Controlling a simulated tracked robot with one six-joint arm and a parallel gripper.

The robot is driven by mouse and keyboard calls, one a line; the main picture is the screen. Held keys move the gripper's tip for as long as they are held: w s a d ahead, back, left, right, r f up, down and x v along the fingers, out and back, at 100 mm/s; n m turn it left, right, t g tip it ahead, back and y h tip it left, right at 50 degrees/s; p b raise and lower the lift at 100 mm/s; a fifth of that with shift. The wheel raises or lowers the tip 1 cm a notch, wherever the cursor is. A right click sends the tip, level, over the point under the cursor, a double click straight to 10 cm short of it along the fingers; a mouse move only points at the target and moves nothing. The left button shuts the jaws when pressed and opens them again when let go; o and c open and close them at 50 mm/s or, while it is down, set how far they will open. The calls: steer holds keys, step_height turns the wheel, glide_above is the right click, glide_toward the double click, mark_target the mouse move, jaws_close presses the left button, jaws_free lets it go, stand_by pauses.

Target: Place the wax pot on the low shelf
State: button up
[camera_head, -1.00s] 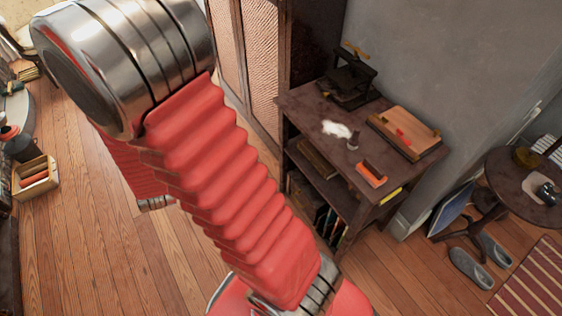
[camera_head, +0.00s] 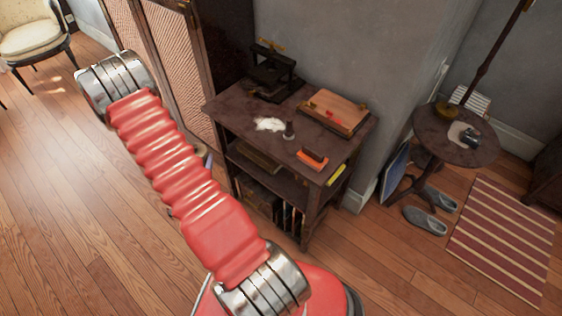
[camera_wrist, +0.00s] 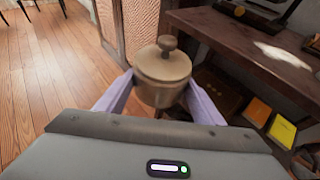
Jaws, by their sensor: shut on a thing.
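The wax pot (camera_wrist: 162,75) is a tan, round pot with a knobbed lid, seen in the wrist view. My gripper (camera_wrist: 160,92) is shut on it, one pale purple finger at each side, and holds it upright. The pot is in front of the dark wooden workbench (camera_head: 222,106), left of its top in the wrist view. Under the top is an open shelf (camera_head: 290,182) with a flat brown item on it, and upright books stand in the space below. I cannot tell which level is the low shelf.
A round table (camera_head: 455,140) and slippers (camera_head: 428,220) are at right.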

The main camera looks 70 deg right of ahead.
steer(key=s+d+f+m+g, duration=0.3)
steer(key=s+d+f, duration=0.1)
steer(key=s, duration=0.5)
steer(key=s+d+f+m+g, duration=0.3)
steer(key=s+d+f+g, duration=0.1)
steer(key=s, duration=0.6)
steer(key=s+d+f+m+g, duration=0.3)
steer(key=s+d+f, duration=0.3)
steer(key=s, duration=0.3)
steer(key=shift+s+d+f+g, duration=0.2)
steer(key=shift+f+g, duration=0.1)
steer(key=shift+f, duration=0.2)
steer(key=shift+f, duration=0.1)
glide_above(284, 189)
steer(key=shift+s+f, duration=0.1)
steer(key=shift+f, duration=2.7)
steer(key=shift+f, duration=2.1)
